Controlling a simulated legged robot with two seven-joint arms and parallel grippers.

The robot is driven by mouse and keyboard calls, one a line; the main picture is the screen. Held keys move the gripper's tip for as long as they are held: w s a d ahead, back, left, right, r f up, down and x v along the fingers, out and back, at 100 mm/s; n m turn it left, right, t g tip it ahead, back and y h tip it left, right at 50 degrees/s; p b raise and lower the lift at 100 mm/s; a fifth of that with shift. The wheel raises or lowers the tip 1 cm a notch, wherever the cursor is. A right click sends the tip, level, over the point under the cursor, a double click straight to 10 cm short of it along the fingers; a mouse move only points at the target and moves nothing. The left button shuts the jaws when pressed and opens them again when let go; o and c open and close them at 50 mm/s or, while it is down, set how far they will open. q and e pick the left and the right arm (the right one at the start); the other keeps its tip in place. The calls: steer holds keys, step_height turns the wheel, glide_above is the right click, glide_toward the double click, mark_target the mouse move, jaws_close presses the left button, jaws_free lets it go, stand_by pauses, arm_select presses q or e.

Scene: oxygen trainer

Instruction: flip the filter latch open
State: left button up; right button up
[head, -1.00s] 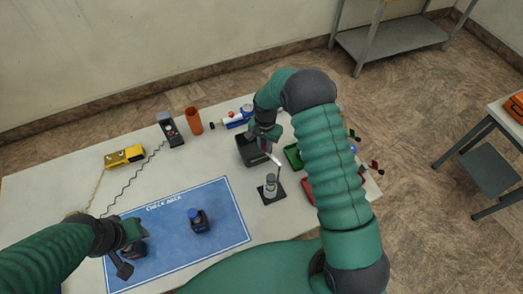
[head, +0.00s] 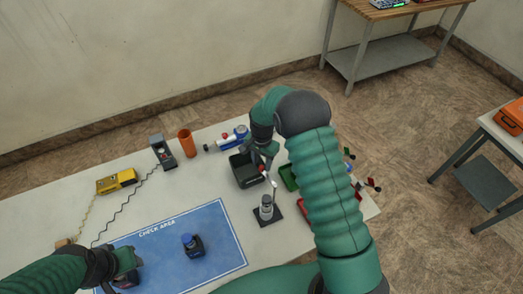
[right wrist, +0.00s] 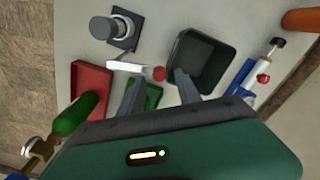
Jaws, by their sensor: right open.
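A white lever with a red tip (head: 273,183) stands by a grey cylinder on a dark square base (head: 277,217). It looks like the latch, but I cannot tell surely. In the right wrist view the lever (right wrist: 128,67) lies across the picture, its red tip (right wrist: 158,73) at the gap between my right fingertips. My right gripper (head: 265,162) is open; it also shows in the right wrist view (right wrist: 159,82). Contact with the lever is not clear. My left gripper (head: 130,268) is at the mat's left, over a dark item; its fingers are unclear.
A black bin (head: 238,163) is close beside my right gripper; a green tray (head: 287,180) and a red tray (right wrist: 88,80) are near. A blue mat (head: 222,250) bears a blue-capped item (head: 192,244). A yellow device (head: 116,181) and an orange cup (head: 187,143) stand behind.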

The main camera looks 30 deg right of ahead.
step_height(320, 180, up, 15)
steer(key=b, duration=0.3)
steer(key=shift+w, duration=0.1)
